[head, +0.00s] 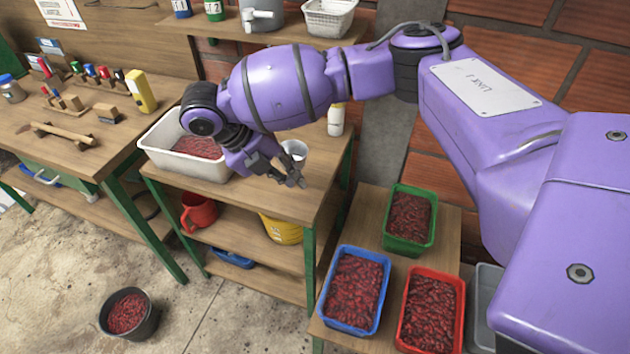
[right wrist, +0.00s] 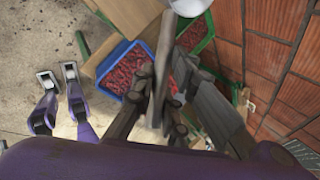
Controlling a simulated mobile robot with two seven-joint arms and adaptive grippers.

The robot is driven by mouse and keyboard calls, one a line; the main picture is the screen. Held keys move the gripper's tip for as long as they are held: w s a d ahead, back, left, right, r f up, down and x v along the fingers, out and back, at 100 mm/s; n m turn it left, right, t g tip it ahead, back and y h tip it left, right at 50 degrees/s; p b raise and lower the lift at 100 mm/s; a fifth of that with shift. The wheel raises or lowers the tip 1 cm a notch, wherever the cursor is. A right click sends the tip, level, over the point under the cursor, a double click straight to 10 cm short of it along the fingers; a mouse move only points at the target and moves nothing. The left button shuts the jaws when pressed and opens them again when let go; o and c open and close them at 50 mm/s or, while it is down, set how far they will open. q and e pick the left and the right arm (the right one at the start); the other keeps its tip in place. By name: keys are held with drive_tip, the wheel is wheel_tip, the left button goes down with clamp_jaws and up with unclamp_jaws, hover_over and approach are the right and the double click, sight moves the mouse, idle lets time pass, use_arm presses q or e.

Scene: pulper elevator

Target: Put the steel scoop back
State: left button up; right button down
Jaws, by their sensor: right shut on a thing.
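My right gripper (head: 290,178) is above the front right part of the wooden table (head: 300,208), beside the white tub. It is shut on the steel scoop, whose pale, shiny bowl (head: 295,149) shows just behind the fingers in the head view. In the right wrist view the dark fingers (right wrist: 172,105) close around the grey-brown handle (right wrist: 165,65), and part of the bowl (right wrist: 188,6) is at the top edge. The fingers hide part of the handle. My left gripper is not in the head view.
The white tub (head: 150,143) of red cherries stands on the table. Blue (head: 326,308), red (head: 460,310) and green (head: 389,240) crates of cherries stand lower right. A white bottle (head: 336,120) stands behind the gripper. A brick wall (head: 430,170) is behind; a shelf (head: 235,27) is above.

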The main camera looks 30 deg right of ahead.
drive_tip(key=shift+w+d+f+b, duration=0.1)
drive_tip(key=shift+w+d+f, duration=0.45)
drive_tip(key=shift+d+f, duration=1.05)
drive_tip(key=shift+w+d+f+b, duration=0.15)
drive_tip(key=shift+w+d+f, duration=0.4)
drive_tip(key=shift+d+f, duration=1.05)
drive_tip(key=shift+w+d+f+b, duration=0.1)
drive_tip(key=shift+w+d+f, duration=0.65)
drive_tip(key=shift+f, duration=1.5)
drive_tip(key=c, duration=2.2)
unclamp_jaws()
drive_tip(key=shift+s+d+f, duration=0.1)
drive_tip(key=shift+s+d, duration=0.05)
drive_tip(key=shift+s, duration=0.05)
drive_tip(key=o, duration=0.5)
drive_tip(key=shift+c, duration=0.2)
drive_tip(key=shift+r, duration=0.2)
drive_tip(key=v, duration=1.2)
